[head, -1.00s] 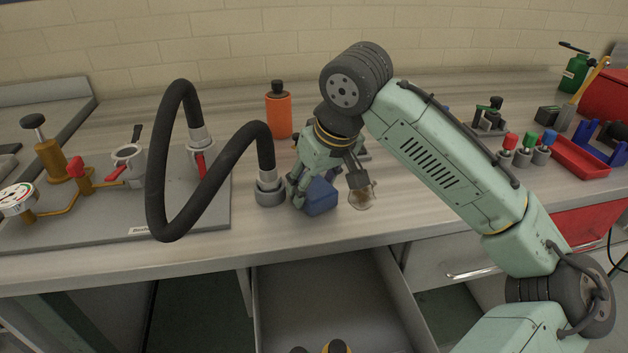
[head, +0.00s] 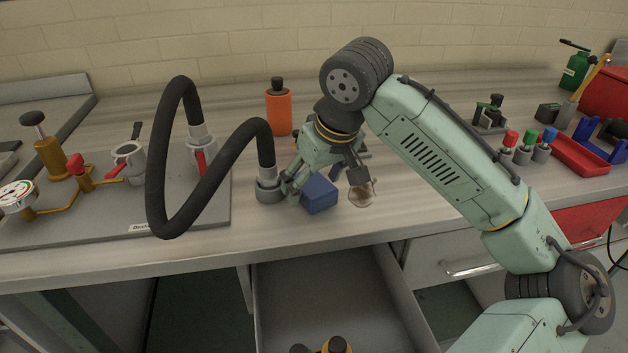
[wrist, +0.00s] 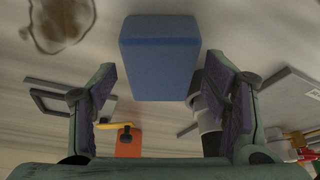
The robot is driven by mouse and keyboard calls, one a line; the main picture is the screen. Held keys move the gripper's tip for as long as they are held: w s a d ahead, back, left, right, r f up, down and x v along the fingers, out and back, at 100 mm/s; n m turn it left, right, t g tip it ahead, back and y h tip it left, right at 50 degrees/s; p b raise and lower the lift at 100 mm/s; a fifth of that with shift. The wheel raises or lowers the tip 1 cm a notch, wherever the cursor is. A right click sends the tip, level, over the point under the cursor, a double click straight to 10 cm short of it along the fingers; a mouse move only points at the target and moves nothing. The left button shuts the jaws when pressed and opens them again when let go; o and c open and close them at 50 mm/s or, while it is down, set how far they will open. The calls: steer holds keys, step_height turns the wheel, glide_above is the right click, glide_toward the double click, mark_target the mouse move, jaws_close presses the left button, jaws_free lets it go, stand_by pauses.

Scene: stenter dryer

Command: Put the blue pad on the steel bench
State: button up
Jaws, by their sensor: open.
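The blue pad (head: 319,195) is a small blue block resting on the bench top (head: 420,225), close to its front edge. In the wrist view the pad (wrist: 160,57) lies ahead of and between the two spread fingers of my gripper (wrist: 163,108), with a gap on both sides. In the head view my gripper (head: 325,183) is open, fingers pointing down around the pad, one on its left and one on its right. I cannot tell whether a finger touches it.
A black hose ends in a grey fitting (head: 268,188) just left of the pad. A brown stain (head: 362,193) lies to its right. An orange bottle (head: 279,110) stands behind. An open drawer (head: 325,300) sits below the front edge. A red tray (head: 580,157) is at right.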

steer(key=b+v, duration=0.1)
steer(key=v, duration=1.1)
steer(key=shift+s, duration=0.1)
